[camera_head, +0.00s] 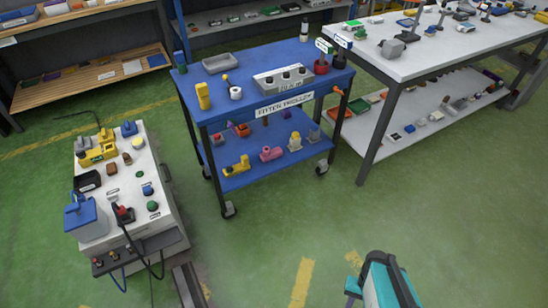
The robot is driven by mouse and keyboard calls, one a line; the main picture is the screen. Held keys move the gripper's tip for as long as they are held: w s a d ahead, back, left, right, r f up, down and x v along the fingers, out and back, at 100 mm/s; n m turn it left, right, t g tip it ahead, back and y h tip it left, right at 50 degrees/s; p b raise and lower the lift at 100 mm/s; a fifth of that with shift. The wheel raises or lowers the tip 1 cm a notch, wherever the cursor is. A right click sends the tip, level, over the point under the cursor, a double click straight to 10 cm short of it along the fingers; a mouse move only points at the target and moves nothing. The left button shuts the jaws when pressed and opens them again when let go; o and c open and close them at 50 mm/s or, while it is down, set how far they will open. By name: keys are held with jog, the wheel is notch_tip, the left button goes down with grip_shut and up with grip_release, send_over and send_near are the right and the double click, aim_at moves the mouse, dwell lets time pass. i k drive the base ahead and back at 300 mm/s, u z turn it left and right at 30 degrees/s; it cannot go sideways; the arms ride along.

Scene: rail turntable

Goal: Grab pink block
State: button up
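A small pink block (271,154) sits on the lower shelf (240,183) of a blue trolley in the middle of the view. It stands near the shelf's front edge, between a yellow piece (237,166) on its left and a pale yellow piece (295,142) on its right. It looks low, with a raised part on top, though it is small here. A teal and dark part at the bottom edge, right of centre, appears to be mine. No gripper fingers show, and nothing of mine is near the pink block.
The trolley's blue top (225,98) overhangs the lower shelf, with legs at its corners. A white machine cabinet (135,185) with knobs stands at left. A white worktable (440,50) stands at right, its leg close to the trolley. Green floor (270,235) in front is open.

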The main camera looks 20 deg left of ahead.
aim_at(268, 154)
jog(key=z, duration=1.15)
jog(key=k, duration=0.15)
jog(key=u, duration=3.3)
jog(key=i, duration=0.95)
jog(key=u, duration=0.1)
jog(key=k, duration=0.35)
jog(key=u, duration=0.1)
